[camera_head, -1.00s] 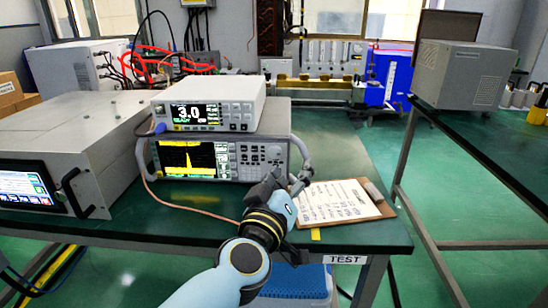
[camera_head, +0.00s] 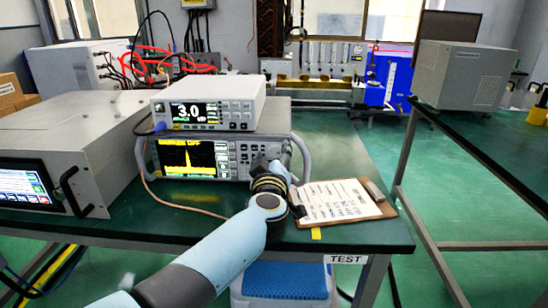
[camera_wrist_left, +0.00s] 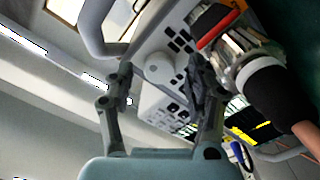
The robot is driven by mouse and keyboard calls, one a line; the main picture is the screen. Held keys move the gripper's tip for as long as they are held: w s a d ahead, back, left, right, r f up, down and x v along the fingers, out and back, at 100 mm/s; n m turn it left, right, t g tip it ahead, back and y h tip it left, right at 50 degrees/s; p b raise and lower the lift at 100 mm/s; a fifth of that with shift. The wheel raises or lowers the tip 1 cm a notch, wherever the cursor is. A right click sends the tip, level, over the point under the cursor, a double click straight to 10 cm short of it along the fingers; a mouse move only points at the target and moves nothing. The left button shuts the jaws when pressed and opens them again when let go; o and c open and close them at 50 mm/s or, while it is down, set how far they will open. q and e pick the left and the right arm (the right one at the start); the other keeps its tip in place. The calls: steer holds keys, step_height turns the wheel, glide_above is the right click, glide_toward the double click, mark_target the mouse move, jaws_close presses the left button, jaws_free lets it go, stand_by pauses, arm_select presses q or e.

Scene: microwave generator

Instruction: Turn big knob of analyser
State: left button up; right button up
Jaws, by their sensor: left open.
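The analyser (camera_head: 187,158) is the lower instrument on the green bench, with a yellow trace on its screen. My left gripper (camera_head: 277,163) is in front of the right part of its panel and covers some of the controls. In the left wrist view, the big round pale knob (camera_wrist_left: 158,67) shows between the two fingertips of the open left gripper (camera_wrist_left: 160,84). The fingers stand apart on either side of it in the picture. I cannot tell how much depth lies between fingertips and knob. My right gripper is not in view.
A white meter (camera_head: 208,104) reading 3.0 rests on the analyser. The analyser's curved side handle (camera_head: 302,156) is close to my gripper. A clipboard (camera_head: 342,201) lies at the right. A large grey unit (camera_head: 92,140) stands at the left. A cable runs across the bench front.

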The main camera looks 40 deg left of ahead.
arm_select(q)
jaws_close()
steer(key=shift+n+p, duration=0.6)
steer(key=shift+n, duration=1.4)
jaws_free()
steer(key=shift+s, duration=0.1)
